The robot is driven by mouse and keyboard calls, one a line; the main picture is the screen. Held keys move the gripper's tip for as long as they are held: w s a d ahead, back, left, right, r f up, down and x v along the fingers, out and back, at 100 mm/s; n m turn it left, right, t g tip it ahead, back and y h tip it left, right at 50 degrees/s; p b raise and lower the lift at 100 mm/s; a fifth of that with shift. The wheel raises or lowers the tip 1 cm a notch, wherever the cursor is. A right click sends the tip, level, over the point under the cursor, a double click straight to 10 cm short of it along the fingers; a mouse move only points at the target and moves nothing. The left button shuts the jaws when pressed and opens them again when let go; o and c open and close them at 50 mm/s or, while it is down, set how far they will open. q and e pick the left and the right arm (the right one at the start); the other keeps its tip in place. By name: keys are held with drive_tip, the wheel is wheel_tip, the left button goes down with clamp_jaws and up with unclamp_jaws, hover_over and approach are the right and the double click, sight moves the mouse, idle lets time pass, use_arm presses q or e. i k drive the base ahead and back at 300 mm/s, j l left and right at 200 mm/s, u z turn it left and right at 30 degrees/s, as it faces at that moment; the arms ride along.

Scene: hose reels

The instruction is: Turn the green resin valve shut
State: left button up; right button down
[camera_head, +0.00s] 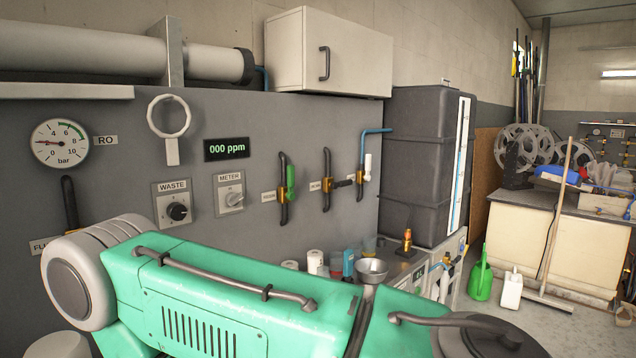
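The green resin valve handle (291,177) is on the grey wall panel, near the middle of the view. It stands upright, roughly in line with the dark vertical pipe (283,205) to its left. A brass-coloured valve body (282,196) sits on that pipe, with a small label (269,196) beside it that is too small to read surely. Neither of my grippers shows in this view, so I cannot see whether either is open or shut. Nothing visible touches the green handle.
A valve with a dark sideways lever (343,183) and one with a white upright handle (368,166) are to the right. WASTE (177,211) and METER (232,198) knobs are to the left. A white cabinet (340,60) hangs above; a funnel (371,269) stands below.

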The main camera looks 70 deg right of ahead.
sight(290, 196)
drive_tip(key=l+z, duration=0.1)
drive_tip(key=z, duration=1.95)
drive_tip(key=i+l+u, duration=0.1)
drive_tip(key=i+l, duration=0.35)
drive_tip(key=l, duration=0.25)
drive_tip(key=i+l+u, duration=0.25)
drive_tip(key=i+l, duration=0.2)
drive_tip(key=l, duration=0.25)
drive_tip(key=i+l+u, duration=0.1)
drive_tip(key=l, duration=0.3)
drive_tip(key=i, duration=0.1)
